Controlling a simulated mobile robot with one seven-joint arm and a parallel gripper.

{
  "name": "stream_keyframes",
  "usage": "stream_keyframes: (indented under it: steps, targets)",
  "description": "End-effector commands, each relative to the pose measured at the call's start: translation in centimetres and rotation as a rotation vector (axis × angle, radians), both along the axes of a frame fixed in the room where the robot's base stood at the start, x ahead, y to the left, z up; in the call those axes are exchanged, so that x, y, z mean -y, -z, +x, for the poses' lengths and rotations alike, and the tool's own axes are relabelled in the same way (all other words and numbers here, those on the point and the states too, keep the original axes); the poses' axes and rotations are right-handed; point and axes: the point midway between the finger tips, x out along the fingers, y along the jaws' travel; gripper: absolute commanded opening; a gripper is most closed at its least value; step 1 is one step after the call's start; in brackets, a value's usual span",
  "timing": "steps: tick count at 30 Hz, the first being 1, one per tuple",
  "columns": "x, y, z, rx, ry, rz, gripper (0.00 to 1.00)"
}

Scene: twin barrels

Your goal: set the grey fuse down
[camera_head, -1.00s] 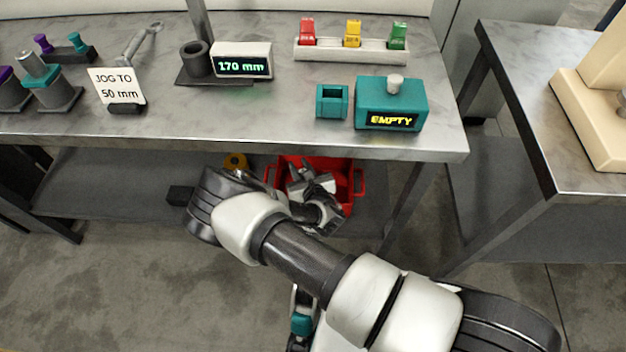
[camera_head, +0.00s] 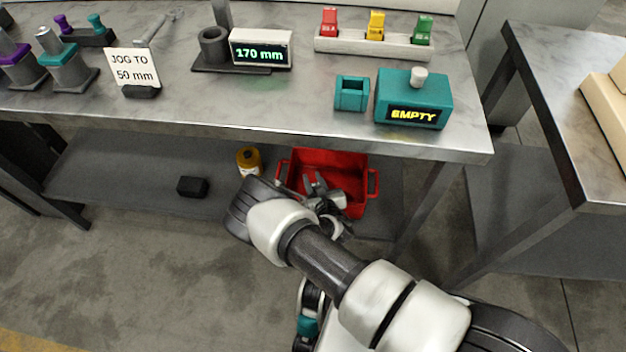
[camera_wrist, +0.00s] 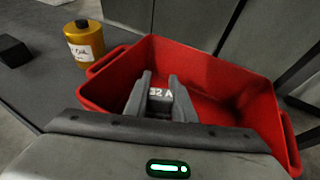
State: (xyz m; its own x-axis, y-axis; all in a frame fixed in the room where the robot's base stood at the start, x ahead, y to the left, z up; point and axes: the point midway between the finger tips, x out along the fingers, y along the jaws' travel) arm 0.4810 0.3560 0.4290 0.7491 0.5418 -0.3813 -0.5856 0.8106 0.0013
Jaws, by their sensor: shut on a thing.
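My gripper (camera_head: 318,183) reaches into or over a red bin (camera_head: 362,186) on the lower shelf. In the wrist view, my gripper (camera_wrist: 160,78) is shut on the grey fuse (camera_wrist: 160,103), which carries a white "32 A" label. The fuse is between the two fingers, with the inside of the red bin (camera_wrist: 225,75) around and beyond it. I cannot tell whether the fuse touches the bin's floor. In the head view the fuse cannot be made out clearly.
A yellow bottle (camera_head: 249,161) and a black block (camera_head: 192,187) stand left of the bin on the shelf. Above is the workbench (camera_head: 300,125) with a teal box (camera_head: 413,98) reading "EMPTY" and a rack (camera_head: 372,45) of red, yellow and green fuses.

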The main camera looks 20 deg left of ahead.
Motion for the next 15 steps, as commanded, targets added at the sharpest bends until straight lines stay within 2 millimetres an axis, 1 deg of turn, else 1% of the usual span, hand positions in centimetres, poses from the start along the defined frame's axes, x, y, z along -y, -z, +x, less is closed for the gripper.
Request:
stream_keyframes:
  steps: [12, 13, 15]
  targets:
    - [0.0, 1.2, -0.1, -0.003, 0.0, -0.003, 0.0]
    - [0.1, 1.2, -0.1, -0.004, 0.0, -0.004, 0.26]
    - [0.1, 1.3, -0.2, -0.005, 0.0, -0.005, 0.38]
